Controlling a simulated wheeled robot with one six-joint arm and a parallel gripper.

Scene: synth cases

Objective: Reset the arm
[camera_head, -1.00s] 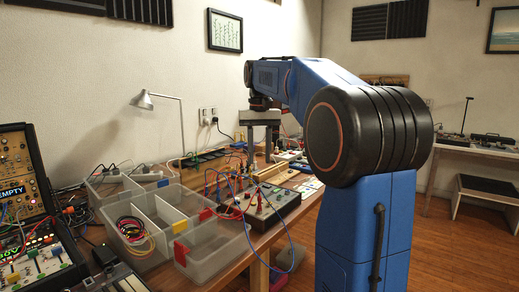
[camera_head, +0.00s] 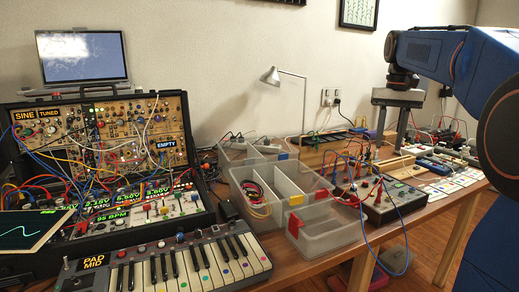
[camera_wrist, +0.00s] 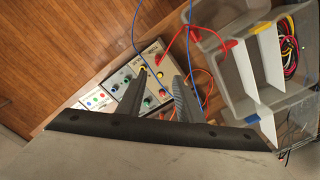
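My arm's blue links and black joint fill the right side of the head view. My gripper (camera_head: 389,142) hangs pointing down over the right part of the bench, behind the grey control box (camera_head: 393,200) with cables. In the wrist view, the two dark fingers of my gripper (camera_wrist: 161,74) are apart with nothing between them. Small panel modules (camera_wrist: 117,84) with coloured knobs and blue and red cables lie below and around the fingers. Exact height above the bench cannot be told.
A keyboard (camera_head: 165,262), a modular synth case (camera_head: 30,180) and a screen (camera_head: 82,57) are at left. A desk lamp (camera_head: 270,76) stands behind. Loose patch cables loop over the bench front. Wood floor is free at right.

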